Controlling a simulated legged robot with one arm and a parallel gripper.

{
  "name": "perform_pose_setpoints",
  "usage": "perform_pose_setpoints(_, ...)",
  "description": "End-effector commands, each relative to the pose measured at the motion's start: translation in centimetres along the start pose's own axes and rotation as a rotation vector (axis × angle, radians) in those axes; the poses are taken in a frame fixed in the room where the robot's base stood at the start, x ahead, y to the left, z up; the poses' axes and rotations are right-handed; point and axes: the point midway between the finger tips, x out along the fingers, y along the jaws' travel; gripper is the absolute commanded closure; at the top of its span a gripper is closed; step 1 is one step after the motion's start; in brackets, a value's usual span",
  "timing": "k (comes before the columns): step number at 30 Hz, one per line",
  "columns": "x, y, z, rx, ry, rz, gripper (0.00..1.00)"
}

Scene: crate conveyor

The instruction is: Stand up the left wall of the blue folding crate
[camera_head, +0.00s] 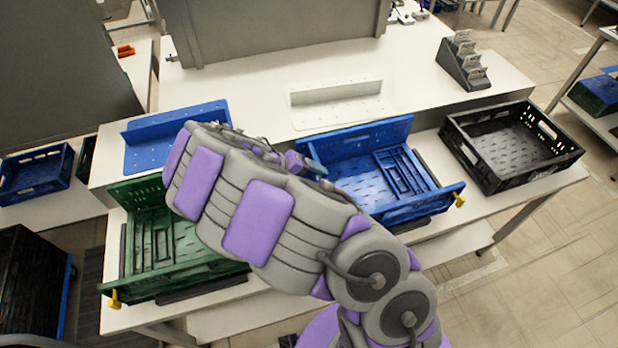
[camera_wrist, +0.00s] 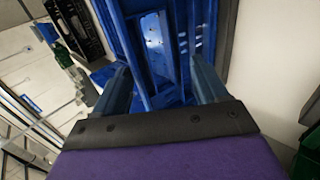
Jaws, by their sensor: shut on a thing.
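The blue folding crate (camera_head: 365,136) stands on the white bench, right of centre in the head view. Its back and front walls are upright. Its right wall (camera_head: 402,172) lies folded down inside, and part of the slotted floor shows. My gripper (camera_head: 310,165) is at the crate's left side. In the wrist view my gripper (camera_wrist: 158,65) has its two fingers on either side of blue crate parts (camera_wrist: 151,45) and is shut on the left wall. My arm hides most of that wall in the head view, so its exact tilt cannot be told.
A green crate (camera_head: 130,196) stands to the left, partly behind my arm. A black crate (camera_head: 480,180) with raised walls stands close on the right. Blue (camera_head: 138,148) and white (camera_head: 340,92) angled plates and a grey block (camera_head: 462,62) are on the bench behind.

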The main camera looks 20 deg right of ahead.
Motion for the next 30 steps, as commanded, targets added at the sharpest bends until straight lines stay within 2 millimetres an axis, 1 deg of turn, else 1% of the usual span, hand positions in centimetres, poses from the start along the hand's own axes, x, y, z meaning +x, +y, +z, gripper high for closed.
perform_pose_setpoints(1, 0.1, -0.5, 0.1, 0.002, -0.004, -0.010, 0.51)
perform_pose_setpoints(8, -0.2, -0.6, 0.0, 0.000, -0.001, -0.008, 0.51)
perform_pose_setpoints(30, -4.2, -2.9, 0.0, 0.000, 0.000, -0.006, 0.51)
